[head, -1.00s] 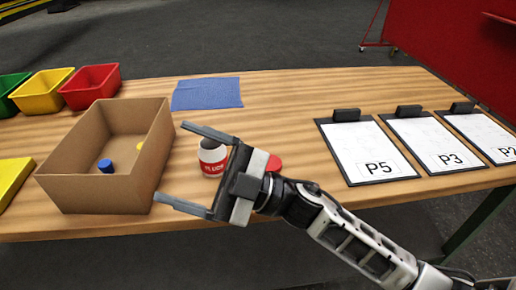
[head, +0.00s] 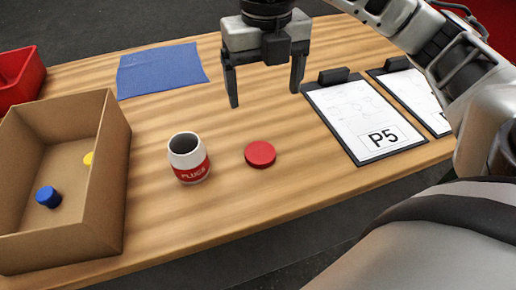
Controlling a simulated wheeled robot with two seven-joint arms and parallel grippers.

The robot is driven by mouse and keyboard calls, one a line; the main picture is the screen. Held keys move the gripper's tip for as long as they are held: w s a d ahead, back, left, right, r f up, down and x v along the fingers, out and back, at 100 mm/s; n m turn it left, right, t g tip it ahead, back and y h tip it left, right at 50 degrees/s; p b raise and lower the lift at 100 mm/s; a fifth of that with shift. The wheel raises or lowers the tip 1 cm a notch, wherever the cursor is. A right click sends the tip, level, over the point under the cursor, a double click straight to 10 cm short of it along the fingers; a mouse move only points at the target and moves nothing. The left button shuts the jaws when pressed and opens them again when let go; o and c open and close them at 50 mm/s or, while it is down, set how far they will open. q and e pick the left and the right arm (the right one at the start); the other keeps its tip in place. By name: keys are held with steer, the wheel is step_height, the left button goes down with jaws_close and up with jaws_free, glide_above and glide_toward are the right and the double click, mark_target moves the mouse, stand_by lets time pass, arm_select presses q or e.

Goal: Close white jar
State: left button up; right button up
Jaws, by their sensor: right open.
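The white jar (head: 188,158) stands upright on the table with its top open and dark inside. My right gripper (head: 264,98) is open and empty, pointing down above the table behind the lid. My left gripper is not in view.
A cardboard box (head: 112,190) with a blue piece (head: 48,197) and a yellow piece (head: 89,158) inside stands left of the jar. A blue cloth (head: 160,70) lies behind. A P5 clipboard (head: 362,120) lies right. A red bin (head: 20,75) is far left.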

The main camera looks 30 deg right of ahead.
glide_above(260, 152)
steer(key=s, duration=0.1)
step_height(260, 152, down, 10)
steer(key=shift+f, duration=0.1)
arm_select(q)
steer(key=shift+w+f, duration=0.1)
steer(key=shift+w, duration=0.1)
arm_select(e)
steer(key=shift+f, duration=0.35)
steer(key=f, duration=0.2)
steer(key=w+f, duration=0.1)
steer(key=f, duration=0.1)
steer(key=shift+p, duration=0.35)
steer(key=shift+f, duration=0.6)
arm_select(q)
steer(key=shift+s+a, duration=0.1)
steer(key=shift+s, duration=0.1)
